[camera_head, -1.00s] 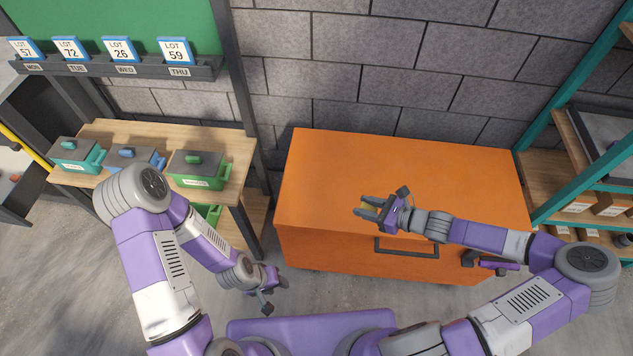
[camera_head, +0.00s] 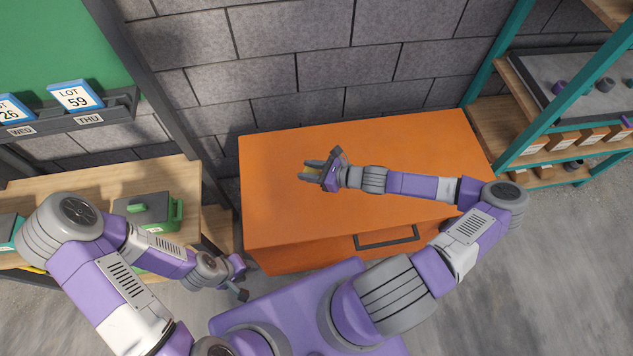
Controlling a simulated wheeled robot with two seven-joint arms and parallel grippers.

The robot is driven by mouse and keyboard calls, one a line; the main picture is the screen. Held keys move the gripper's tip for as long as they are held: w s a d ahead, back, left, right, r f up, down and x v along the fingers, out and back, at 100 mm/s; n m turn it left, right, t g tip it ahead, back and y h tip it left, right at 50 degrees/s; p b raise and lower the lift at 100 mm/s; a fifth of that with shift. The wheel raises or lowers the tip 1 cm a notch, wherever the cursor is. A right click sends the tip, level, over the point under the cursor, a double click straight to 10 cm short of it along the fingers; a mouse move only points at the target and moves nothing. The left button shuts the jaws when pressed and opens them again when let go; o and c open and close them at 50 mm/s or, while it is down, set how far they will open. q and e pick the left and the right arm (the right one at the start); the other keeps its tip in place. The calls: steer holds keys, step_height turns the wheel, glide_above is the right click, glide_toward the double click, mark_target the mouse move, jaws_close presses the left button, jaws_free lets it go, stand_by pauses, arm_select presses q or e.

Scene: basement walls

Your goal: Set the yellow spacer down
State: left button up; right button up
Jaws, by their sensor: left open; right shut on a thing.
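My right gripper (camera_head: 308,171) is over the orange cabinet's top (camera_head: 400,140), left of its middle, with fingers pointing left. The fingers and palm hide the rest of the spacer. I cannot tell whether the spacer touches the cabinet top or is held just above it. My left gripper (camera_head: 243,279) is open and empty, low in front of the cabinet's left front corner.
The orange top is otherwise bare. A grey block wall (camera_head: 300,60) stands behind it. At the right, a teal-framed shelf (camera_head: 510,120) holds a grey tray (camera_head: 590,95) and cardboard boxes.

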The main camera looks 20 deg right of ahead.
steer(key=d+f+m+b, duration=0.1)
steer(key=f, duration=0.2)
steer(key=w+d+f+t+h+b, duration=0.1)
steer(key=f+b, duration=0.1)
steer(key=f, duration=0.2)
steer(key=d+f+m+h+b, duration=0.1)
steer(key=f, duration=0.3)
steer(key=shift+w+f+m+t, duration=0.15)
steer(key=shift+w+m+t, duration=0.15)
steer(key=shift+w+t, duration=0.1)
steer(key=o, duration=1)
steer(key=shift+h, duration=0.3)
steer(key=shift+s+d+r, duration=0.15)
steer(key=shift+s+r, duration=0.1)
steer(key=p+v, duration=0.3)
steer(key=v, duration=0.8)
steer(key=shift+s+d, duration=0.15)
